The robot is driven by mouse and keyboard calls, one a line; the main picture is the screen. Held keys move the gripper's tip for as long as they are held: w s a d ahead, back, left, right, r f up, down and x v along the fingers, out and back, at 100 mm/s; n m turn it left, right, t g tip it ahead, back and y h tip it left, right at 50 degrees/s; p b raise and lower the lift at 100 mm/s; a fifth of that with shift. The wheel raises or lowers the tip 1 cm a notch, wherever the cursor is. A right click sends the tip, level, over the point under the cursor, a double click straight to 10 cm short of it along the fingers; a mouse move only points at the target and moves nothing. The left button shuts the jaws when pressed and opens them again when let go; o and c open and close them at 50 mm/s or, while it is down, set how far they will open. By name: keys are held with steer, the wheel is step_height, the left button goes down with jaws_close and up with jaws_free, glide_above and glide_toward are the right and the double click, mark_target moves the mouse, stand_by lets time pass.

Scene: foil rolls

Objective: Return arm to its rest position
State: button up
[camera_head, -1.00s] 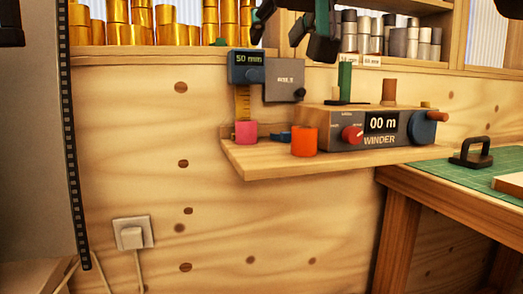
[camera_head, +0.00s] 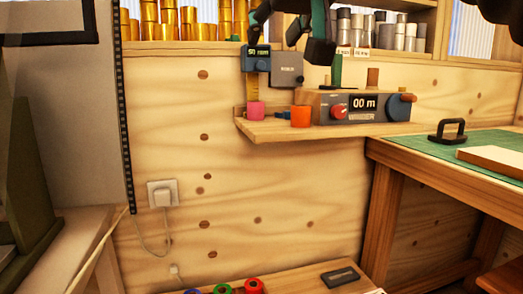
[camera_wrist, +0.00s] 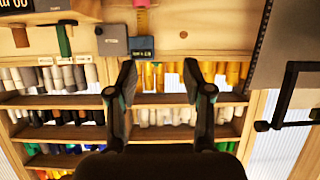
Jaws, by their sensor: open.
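My gripper (camera_wrist: 159,70) shows in the wrist view with its two dark fingers spread apart and nothing between them. That view is upside down, and shelves of rolls lie beyond the fingers. In the head view my gripper (camera_head: 290,34) is at the top middle, partly cut off by the frame's top edge. It appears in front of the grey thickness gauge (camera_head: 288,69) and the winder (camera_head: 363,106); its exact distance from them cannot be told.
A wooden wall shelf (camera_head: 290,131) carries the gauge, the winder, a pink roll (camera_head: 255,109) and an orange roll (camera_head: 300,116). Gold rolls (camera_head: 205,30) and silver rolls (camera_head: 396,36) stand behind. A workbench with a green mat (camera_head: 446,151) is at right. Coloured rolls (camera_head: 253,286) lie low in front.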

step_height(320, 180, down, 26)
steer(key=d+g+h, duration=0.2)
steer(key=d+g, duration=0.1)
steer(key=g, duration=0.1)
steer(key=s+d+f+m+g, duration=0.1)
steer(key=s+d+f, duration=0.2)
steer(key=f, duration=0.4)
steer(key=s+d+f+m+g+h, duration=0.1)
steer(key=s+d+f, duration=0.3)
steer(key=s+f, duration=0.2)
steer(key=s+d+f+m+g, duration=0.1)
steer(key=s+d+f, duration=0.3)
steer(key=f, duration=0.6)
steer(key=shift+s+m+h, duration=0.3)
steer(key=shift+s+h, duration=0.1)
steer(key=shift+s, duration=0.05)
